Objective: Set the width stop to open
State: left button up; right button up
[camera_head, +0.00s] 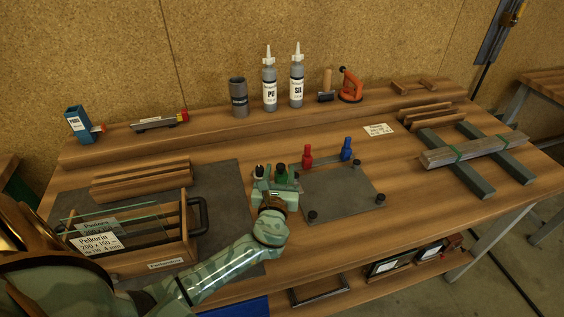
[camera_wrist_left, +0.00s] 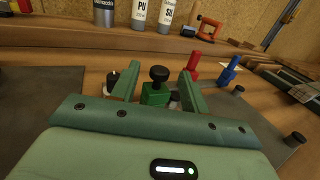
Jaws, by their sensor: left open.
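A dark grey jig plate (camera_head: 335,190) lies on the bench with black round knobs at its corners. A red lever (camera_head: 307,155) and a blue lever (camera_head: 346,149) stand upright along its far edge. A green block with a black knob (camera_wrist_left: 157,88) stands at the plate's left end. I cannot tell which part is the width stop. My left gripper (camera_head: 277,181) is at that end; in the left wrist view its open fingers (camera_wrist_left: 162,76) stand either side of the green block. Contact cannot be made out. My right gripper is out of view.
A glass crate (camera_head: 150,262) stands at the front left, with wood strips (camera_head: 140,178) behind it. PU (camera_head: 269,88) and SIL (camera_head: 297,86) bottles stand on the back shelf. A frame on grey bars (camera_head: 465,150) lies at right. Bench right of the plate is clear.

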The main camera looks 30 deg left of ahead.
aim_at(280, 169)
pick_arm(q)
jog(key=x, duration=0.4)
jog(key=shift+b, duration=0.3)
jog(key=shift+w+a, duration=0.2)
jog(key=shift+w, duration=0.15)
